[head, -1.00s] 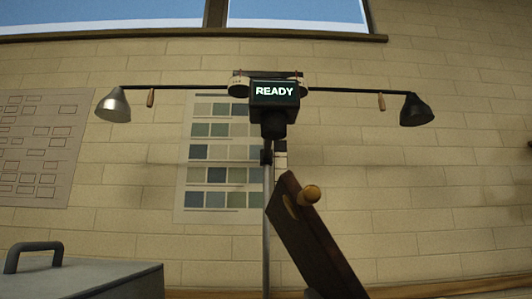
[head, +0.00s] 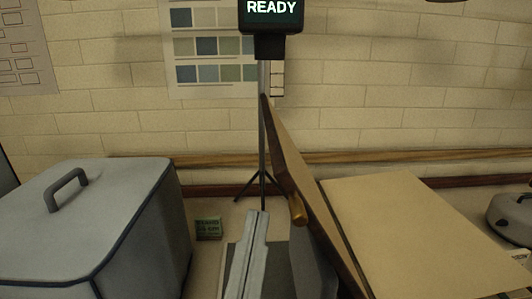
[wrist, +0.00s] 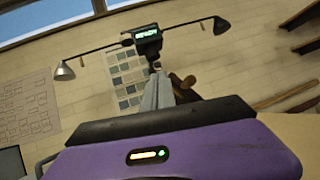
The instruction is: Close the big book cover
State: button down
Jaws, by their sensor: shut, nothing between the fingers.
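The big book's cover (head: 312,203) stands raised, leaning up to the left, with a wooden knob (head: 298,210) on its left side. To its right a flat tan surface (head: 420,225), apparently the book's pages, lies open to view. My gripper (head: 257,215) is shut and empty, its pale grey fingers left of the cover and knob. A gap shows between fingertips and knob in the head view. In the wrist view my fingers (wrist: 158,82) point away, and the knob (wrist: 183,82) shows just right of them, so contact cannot be told there.
A grey lidded box (head: 90,220) with a handle stands at the left. A small green block (head: 208,228) sits between it and my gripper. A lamp stand with a READY sign (head: 272,12) rises behind. A round grey object (head: 512,215) is at the far right.

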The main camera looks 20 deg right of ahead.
jog(key=w+a+f+m+g+y+p, duration=0.15)
jog(key=w+f+m+g+y, duration=0.3)
jog(key=m, duration=0.55)
jog(key=w+d+r+p, duration=0.4)
jog(key=w+d+p, duration=0.1)
jog(key=w+d, duration=0.2)
jog(key=shift+w+d+h+p, duration=0.3)
jog(key=shift+w+h, duration=0.15)
jog(key=shift+r, duration=0.1)
